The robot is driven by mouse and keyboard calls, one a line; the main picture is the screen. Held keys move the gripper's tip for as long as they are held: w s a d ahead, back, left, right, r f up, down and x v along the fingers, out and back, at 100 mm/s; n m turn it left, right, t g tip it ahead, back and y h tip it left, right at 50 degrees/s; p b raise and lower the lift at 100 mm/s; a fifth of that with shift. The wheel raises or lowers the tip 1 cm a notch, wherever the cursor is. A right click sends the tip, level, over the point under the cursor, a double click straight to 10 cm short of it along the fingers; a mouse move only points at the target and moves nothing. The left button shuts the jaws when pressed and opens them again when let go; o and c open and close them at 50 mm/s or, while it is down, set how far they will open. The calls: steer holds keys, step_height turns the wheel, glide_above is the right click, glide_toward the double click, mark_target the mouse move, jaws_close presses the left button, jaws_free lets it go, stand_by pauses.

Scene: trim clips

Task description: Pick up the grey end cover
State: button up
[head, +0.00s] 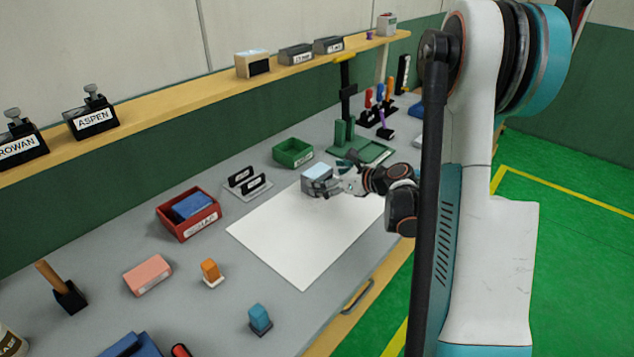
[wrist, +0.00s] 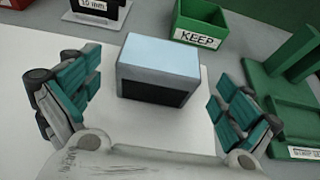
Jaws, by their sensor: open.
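The grey end cover (head: 316,178) is a light grey block on the far part of the white sheet. In the wrist view the grey end cover (wrist: 158,58) has a pale top and a dark front face. My gripper (head: 335,184) is beside it in the head view. In the wrist view my gripper (wrist: 160,105) is open, with one teal-padded finger to the left of the cover and one to the right. Gaps show between both fingers and the cover. My fingers partly hide the cover's right side in the head view.
A green KEEP bin (wrist: 200,25) stands behind the cover, and a green fixture (wrist: 290,85) is at right. A black-plated stand (head: 248,182) is to the left. A red bin (head: 188,213) holds a blue block. The near white sheet (head: 300,245) is clear.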

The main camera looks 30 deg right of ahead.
mark_target(317, 174)
steer(key=b+x, duration=0.1)
steer(key=x, duration=0.3)
steer(key=shift+r, duration=0.15)
steer(key=shift+s+r, duration=0.1)
steer(key=shift+c, duration=0.5)
steer(key=c, duration=1.1)
